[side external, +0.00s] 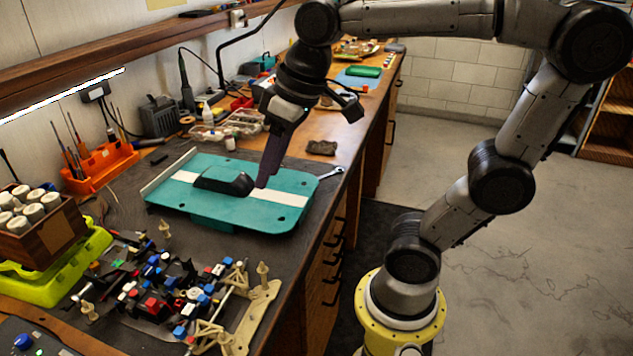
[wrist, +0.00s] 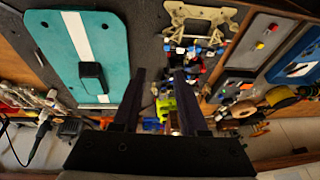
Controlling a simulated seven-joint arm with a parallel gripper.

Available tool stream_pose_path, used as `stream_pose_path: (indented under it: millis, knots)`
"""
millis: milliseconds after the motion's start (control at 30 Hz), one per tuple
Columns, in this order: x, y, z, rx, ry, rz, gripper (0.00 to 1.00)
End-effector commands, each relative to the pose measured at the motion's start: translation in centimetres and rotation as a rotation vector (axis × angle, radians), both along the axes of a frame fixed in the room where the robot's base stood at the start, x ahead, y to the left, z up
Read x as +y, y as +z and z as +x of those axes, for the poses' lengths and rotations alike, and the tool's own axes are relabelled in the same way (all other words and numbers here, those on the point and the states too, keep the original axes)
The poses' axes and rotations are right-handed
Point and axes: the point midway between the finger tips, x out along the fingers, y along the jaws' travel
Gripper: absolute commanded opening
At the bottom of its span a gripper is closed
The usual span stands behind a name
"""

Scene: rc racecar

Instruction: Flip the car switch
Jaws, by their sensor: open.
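The car's teal body shell (side external: 262,215) with a white stripe and a black cockpit (side external: 224,181) lies on the bench; the shell also shows at upper left in the wrist view (wrist: 62,55). The open car chassis (side external: 165,290), crowded with red, blue, white and black parts, sits at the front of the bench, apart from the shell. It shows at top centre in the wrist view (wrist: 200,18). I cannot tell which small part is the switch. My gripper (side external: 262,184) points down beside the cockpit, over the shell. Its fingers are apart and empty in the wrist view (wrist: 161,72).
A lime tray (side external: 60,262) with a wooden box of white cylinders (side external: 38,218) stands left of the chassis. An orange tool holder (side external: 95,168) is at the wall. A wrench (side external: 330,172) lies right of the shell. A shelf (side external: 110,55) runs along the wall.

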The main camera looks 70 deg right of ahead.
Motion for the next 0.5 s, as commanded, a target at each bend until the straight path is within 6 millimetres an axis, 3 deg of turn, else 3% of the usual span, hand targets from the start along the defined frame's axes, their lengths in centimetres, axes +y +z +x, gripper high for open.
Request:
stream_pose_path:
  millis: [333, 500]
  knots:
    - [-1.6, -2.5, -5.5, -0.119, -0.027, -0.057, 0.42]
    - [-2.2, -4.9, -7.3, -0.141, -0.034, -0.087, 0.42]
